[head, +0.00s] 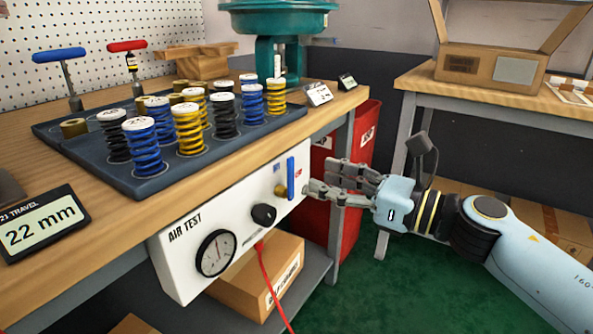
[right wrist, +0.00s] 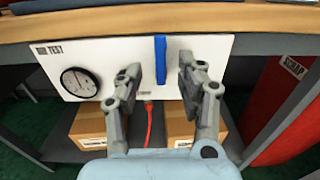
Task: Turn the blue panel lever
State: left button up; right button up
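The blue panel lever (head: 291,178) stands upright at the right end of the white AIR TEST panel (head: 190,265), beside a small brass fitting. It also shows in the right wrist view (right wrist: 160,60). My right gripper (head: 318,178) is open and empty just to the right of the lever, pointing at the panel. In the right wrist view its fingertips (right wrist: 160,72) lie on either side of the lever, with a gap on both sides. I see no contact. My left gripper is not in view.
The panel hangs under the wooden bench edge (head: 110,255). It carries a black knob (head: 264,215) and a gauge (head: 215,253); a red hose (head: 271,285) hangs below. A spring tray (head: 180,180) lies above. A red SCRAP bin (head: 365,140) stands behind my right gripper.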

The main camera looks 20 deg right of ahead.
aim_at(292, 169)
jog(key=x, duration=0.6)
jog(key=shift+w+a+f, duration=0.1)
jog(key=shift+w+a, duration=0.1)
jog(key=shift+w, duration=0.1)
jog(key=shift+c, duration=0.4)
grip_shut()
